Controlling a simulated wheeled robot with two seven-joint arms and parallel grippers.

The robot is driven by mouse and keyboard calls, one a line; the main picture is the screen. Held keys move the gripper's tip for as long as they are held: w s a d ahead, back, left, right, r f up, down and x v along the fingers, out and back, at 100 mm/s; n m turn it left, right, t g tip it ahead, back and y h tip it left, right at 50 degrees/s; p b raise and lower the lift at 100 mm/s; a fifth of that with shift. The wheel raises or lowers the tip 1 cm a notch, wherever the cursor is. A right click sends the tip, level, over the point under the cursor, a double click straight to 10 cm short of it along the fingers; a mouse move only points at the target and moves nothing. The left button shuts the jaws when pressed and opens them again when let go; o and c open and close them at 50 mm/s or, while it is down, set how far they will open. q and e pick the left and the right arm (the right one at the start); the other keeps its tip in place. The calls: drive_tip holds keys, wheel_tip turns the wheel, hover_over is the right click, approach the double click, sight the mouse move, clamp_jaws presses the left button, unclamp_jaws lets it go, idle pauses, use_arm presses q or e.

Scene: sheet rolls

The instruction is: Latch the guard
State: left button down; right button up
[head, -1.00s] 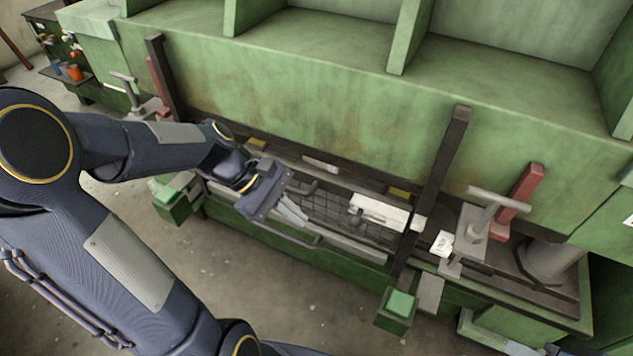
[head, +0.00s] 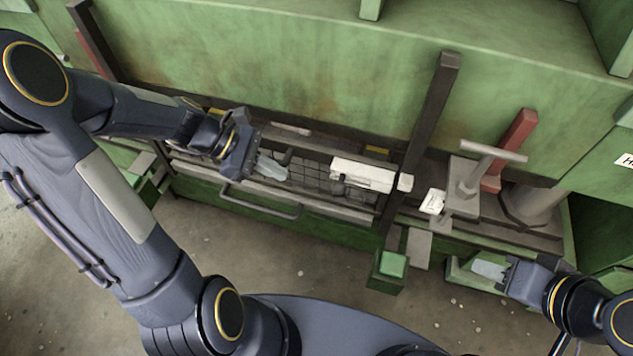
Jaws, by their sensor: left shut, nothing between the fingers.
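The guard is a dark mesh panel (head: 308,172) with a pale front rail (head: 325,206) and a grey bar handle (head: 262,206) on its front. It lies low across the machine opening. A white block (head: 362,174), perhaps part of the latch, sits at the guard's right end, with a small pale piece (head: 405,182) beside the dark post. My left gripper (head: 271,168) is shut and empty, over the left part of the mesh, behind the handle; I cannot tell whether it touches. My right gripper (head: 488,270) is at the lower right, near a green box; its finger gap is unclear.
Dark upright posts (head: 432,125) flank the opening. A grey T-handle (head: 480,165) and red lever (head: 510,150) stand at the right. A green-topped box (head: 391,265) juts out in front. The floor (head: 330,265) before the machine is clear.

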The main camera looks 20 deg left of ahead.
sight(336, 189)
use_arm(q)
drive_tip(key=w+d+f, duration=0.1)
drive_tip(key=d+f, duration=0.2)
drive_tip(key=d, duration=0.6)
drive_tip(key=shift+w+f+b, duration=0.2)
drive_tip(key=shift+f+b, duration=0.05)
drive_tip(key=shift+b, duration=0.15)
drive_tip(key=d, duration=0.4)
drive_tip(key=shift+s+d, duration=0.1)
drive_tip(key=shift+d, duration=0.2)
